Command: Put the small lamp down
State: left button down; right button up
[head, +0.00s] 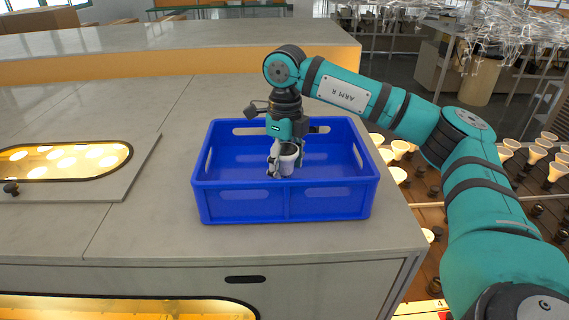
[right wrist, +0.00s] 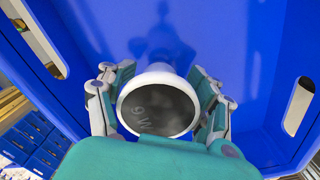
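The small lamp (head: 287,160) is white with a round grey face, and it is inside the blue crate (head: 285,205). In the right wrist view the lamp's face (right wrist: 158,108) points at the camera and bears a faint "9 W" mark, seen upside down. My right gripper (head: 283,160) reaches down into the crate, with its fingers on both sides of the lamp. My left gripper is not in view.
The crate stands on a grey counter (head: 130,240) near its right edge; the crate floor around the lamp looks empty. A lit oval window (head: 70,160) is at left. Racks with several lamps (head: 540,150) are at right, beyond my right arm.

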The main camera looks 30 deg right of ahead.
aim_at(284, 148)
jog(key=o, duration=0.3)
jog(key=shift+r, duration=0.1)
jog(key=shift+r, duration=0.2)
notch_tip(284, 148, up, 4)
jog(key=shift+w+r+b, duration=0.1)
jog(key=shift+r+b, duration=0.15)
jog(key=shift+b, duration=0.45)
notch_tip(284, 148, up, 7)
jog(key=shift+d+r+p, duration=0.1)
jog(key=shift+r+p, duration=0.05)
jog(key=shift+p, duration=0.25)
